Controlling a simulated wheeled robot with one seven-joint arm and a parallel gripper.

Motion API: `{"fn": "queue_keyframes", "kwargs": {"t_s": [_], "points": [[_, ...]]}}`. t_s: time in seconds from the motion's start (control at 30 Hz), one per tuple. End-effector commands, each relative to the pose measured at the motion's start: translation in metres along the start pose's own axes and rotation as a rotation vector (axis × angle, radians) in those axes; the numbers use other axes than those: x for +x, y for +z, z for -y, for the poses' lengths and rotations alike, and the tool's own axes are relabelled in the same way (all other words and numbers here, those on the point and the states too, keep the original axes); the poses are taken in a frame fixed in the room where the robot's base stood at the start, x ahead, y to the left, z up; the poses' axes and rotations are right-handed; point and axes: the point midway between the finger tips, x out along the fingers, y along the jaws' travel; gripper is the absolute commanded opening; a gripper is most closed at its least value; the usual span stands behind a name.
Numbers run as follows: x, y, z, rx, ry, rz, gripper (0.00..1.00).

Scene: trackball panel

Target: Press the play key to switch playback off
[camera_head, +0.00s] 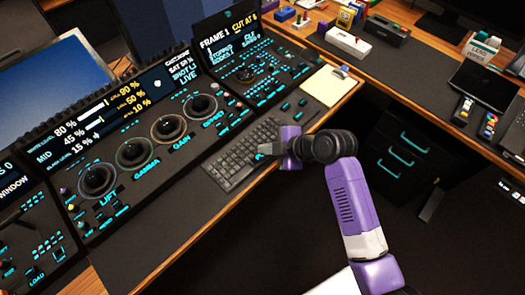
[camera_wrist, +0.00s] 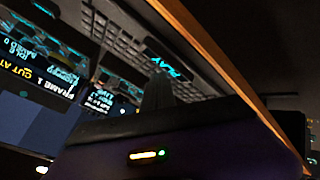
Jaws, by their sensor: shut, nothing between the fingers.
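The play key is marked by lit cyan PLAY lettering (camera_wrist: 168,63), which shows turned and tilted in the wrist view, beside the dark keyboard. My gripper (camera_head: 266,149) is shut and empty, low over the right part of the keyboard in the head view. Its dark fingers (camera_wrist: 159,91) also show in the wrist view, with the tips close to the PLAY lettering. I cannot tell whether they touch the key. In the head view my gripper and wrist largely cover the key's area.
The keyboard (camera_head: 232,160) lies along the desk's front edge. Left of it are the trackball panel (camera_head: 150,168) with several trackballs and lit screens. A notepad (camera_head: 328,86) lies to the right of the panel. A side desk (camera_head: 395,62) holds small devices.

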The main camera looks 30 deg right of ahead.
Motion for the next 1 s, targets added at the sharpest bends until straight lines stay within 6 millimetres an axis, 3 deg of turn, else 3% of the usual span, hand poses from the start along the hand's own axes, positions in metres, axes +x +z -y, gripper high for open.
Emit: {"fn": "queue_keyframes", "kwargs": {"t_s": [0.53,1.0], "points": [[-0.007,-0.006,-0.006,0.0,0.002,-0.001,0.0],[-0.037,-0.027,-0.028,0.0,0.002,-0.001,0.0]]}}
